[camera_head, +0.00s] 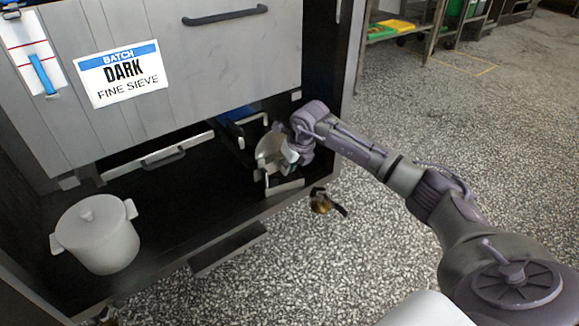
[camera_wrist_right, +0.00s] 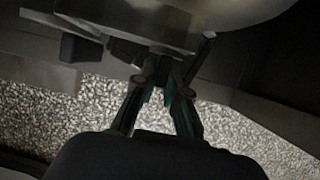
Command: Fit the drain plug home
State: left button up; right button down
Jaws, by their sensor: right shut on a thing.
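My right gripper (camera_head: 290,155) reaches into the dark opening under the big grey cabinet, beside a pale rounded metal part (camera_head: 268,148). In the right wrist view, the right gripper's fingers (camera_wrist_right: 165,82) converge on a small part just under a metal body. It looks to be the drain plug, but the fingers and shadow hide most of it. I cannot tell how deep it sits or whether it touches the metal body. The rounded metal underside (camera_wrist_right: 215,12) fills the top of that view. My left gripper is not in view.
A white lidded pot (camera_head: 97,238) stands at the left on the dark shelf. The cabinet front (camera_head: 215,60) with its "DARK FINE SIEVE" label overhangs the opening. A small brown and black item (camera_head: 325,203) lies near the shelf's right edge. Speckled floor (camera_head: 450,120) is open at the right.

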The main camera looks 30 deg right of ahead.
jog(key=shift+w, duration=0.1)
jog(key=c, duration=1.1)
grip_release()
jog(key=shift+c, duration=0.2)
jog(key=shift+s+d+p, duration=0.2)
jog(key=shift+s+p, duration=1.4)
jog(key=shift+s, duration=1.15)
jog(key=shift+c, duration=0.2)
grip_shut()
